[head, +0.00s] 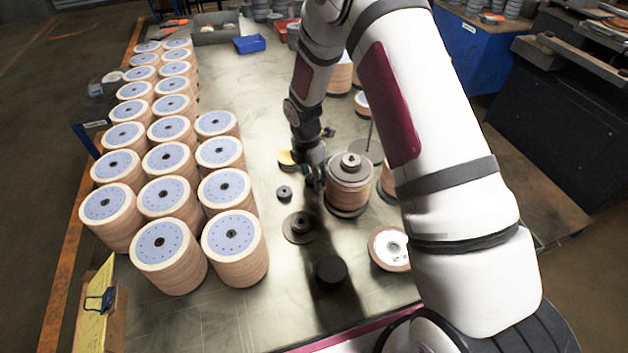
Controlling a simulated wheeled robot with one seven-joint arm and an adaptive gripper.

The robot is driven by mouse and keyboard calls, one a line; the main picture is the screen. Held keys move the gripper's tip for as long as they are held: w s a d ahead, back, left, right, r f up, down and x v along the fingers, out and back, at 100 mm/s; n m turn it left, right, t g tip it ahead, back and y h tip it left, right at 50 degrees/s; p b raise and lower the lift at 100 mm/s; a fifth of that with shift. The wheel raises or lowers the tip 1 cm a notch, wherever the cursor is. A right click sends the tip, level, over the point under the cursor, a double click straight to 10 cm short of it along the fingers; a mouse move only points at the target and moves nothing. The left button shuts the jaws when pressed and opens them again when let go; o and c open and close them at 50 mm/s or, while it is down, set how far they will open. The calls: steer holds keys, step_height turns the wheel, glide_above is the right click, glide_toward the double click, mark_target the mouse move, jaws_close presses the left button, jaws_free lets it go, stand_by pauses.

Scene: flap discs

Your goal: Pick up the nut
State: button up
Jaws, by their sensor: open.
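A small dark round piece with a hole, which looks like the nut (284,192), lies on the metal table (252,95) left of my gripper. My gripper (314,184) points down close to the table, between this piece and a stack of brown discs (348,190). It is open, and I see nothing held in it; its fingertips are small and partly dark against the shadow. The stack has a grey metal flange with a knob (351,161) on top. A dark flange with a raised hub (300,226) lies in front of my gripper.
Many stacks of flap discs with blue-grey tops (162,242) fill the table's left side. A black cylinder (330,270) and a single disc (390,248) stand in front. A blue bin (249,44) is at the back. The middle back of the table is clear.

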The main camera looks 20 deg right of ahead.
steer(key=shift+f, duration=0.15)
steer(key=c, duration=0.9)
steer(key=shift+c, duration=0.2)
steer(key=shift+r, duration=0.2)
